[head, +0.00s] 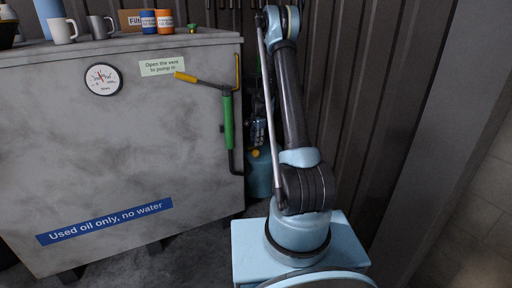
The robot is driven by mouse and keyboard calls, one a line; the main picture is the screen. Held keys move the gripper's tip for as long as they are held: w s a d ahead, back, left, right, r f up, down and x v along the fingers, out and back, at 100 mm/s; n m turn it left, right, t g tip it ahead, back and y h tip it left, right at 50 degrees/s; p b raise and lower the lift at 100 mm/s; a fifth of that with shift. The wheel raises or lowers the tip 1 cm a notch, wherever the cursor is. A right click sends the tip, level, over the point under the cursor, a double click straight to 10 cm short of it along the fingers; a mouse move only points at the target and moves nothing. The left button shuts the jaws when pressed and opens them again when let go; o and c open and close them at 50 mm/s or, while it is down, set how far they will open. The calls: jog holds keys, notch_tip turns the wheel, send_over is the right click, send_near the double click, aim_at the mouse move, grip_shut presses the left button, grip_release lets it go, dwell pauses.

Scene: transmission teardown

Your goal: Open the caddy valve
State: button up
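A teal-blue container (258,178) stands on the floor in the gap right of the grey tank, partly hidden by the tank's pipe and my arm. It may be the caddy, but I cannot be sure. A small orange-yellow knob (255,153) shows at its top; I cannot tell whether it is the valve or how it is set. My arm rises from its base at lower right to the top edge. I cannot make out my gripper; small dark and bluish parts (259,128) above the container are too unclear to identify.
The grey used-oil tank (120,150) fills the left, with a gauge (102,79), a green hand pump (228,120) and its yellow-tipped lever (186,77). Mugs (62,31) and cans (165,22) stand on top. Dark ribbed wall (380,70) closes the back.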

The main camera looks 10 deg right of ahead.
jog(key=shift+s+r, duration=0.15)
jog(key=shift+r, duration=1.05)
